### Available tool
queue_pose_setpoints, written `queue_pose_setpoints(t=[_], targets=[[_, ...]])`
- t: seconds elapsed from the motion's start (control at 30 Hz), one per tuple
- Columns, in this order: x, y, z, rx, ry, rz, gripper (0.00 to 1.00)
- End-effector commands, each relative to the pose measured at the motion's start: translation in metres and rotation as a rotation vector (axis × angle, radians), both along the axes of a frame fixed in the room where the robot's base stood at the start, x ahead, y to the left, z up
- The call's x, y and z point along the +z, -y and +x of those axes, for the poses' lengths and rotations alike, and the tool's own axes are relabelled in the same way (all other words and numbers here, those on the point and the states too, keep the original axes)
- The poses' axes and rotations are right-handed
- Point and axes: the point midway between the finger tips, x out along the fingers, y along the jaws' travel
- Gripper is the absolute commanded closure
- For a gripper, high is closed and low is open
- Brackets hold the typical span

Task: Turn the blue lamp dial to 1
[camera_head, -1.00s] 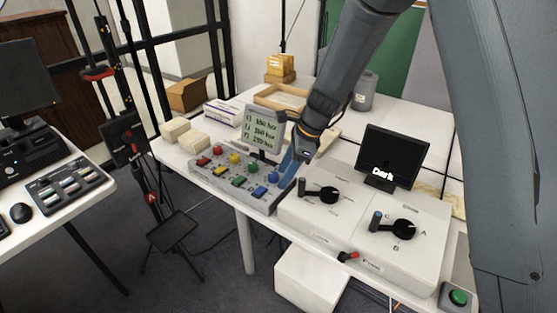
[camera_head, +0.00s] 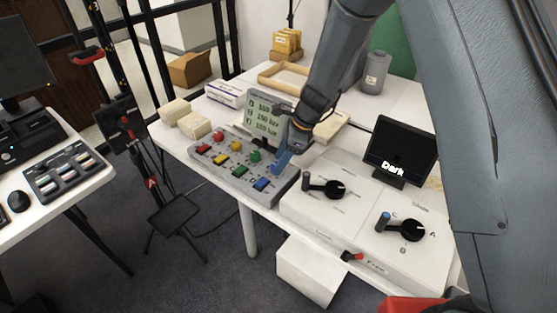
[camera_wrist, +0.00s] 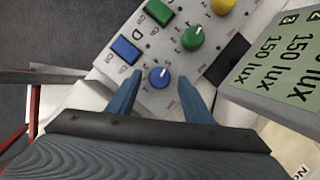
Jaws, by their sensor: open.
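The blue dial (camera_wrist: 159,78) is a round knob with a white mark, on the grey control panel (camera_wrist: 178,55) among small printed marks too blurred to read surely. My gripper (camera_wrist: 160,88) is open, with one blue finger on each side of the dial; I cannot tell whether either touches it. In the head view my gripper (camera_head: 282,162) reaches down at the panel's right end and hides the blue dial. A blue button (camera_wrist: 125,49) sits beside the dial. The lux display (camera_wrist: 283,70) stands behind the panel; two lines in the wrist view read 150 lux.
Green (camera_head: 254,156), yellow (camera_head: 235,146) and red (camera_head: 218,136) dials stand along the same panel. White boxes with black rotary handles (camera_head: 335,188) and a dark screen (camera_head: 400,150) reading "Dark" stand to the right. The display is close to my gripper's right finger in the wrist view.

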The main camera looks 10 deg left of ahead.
Motion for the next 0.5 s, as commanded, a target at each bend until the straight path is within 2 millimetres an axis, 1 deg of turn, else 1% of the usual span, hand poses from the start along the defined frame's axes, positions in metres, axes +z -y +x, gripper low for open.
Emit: queue_pose_setpoints(t=[0.17,0.43,0.47,0.5], targets=[[-0.0097,-0.0048,-0.0012,0.001,-0.001,-0.001,0.54],[-0.0108,-0.0057,-0.0014,0.003,0.0,-0.001,0.54],[-0.0108,-0.0057,-0.0014,0.003,0.0,-0.001,0.57],[-0.0107,-0.0057,-0.0014,0.003,0.0,-0.001,0.64]])
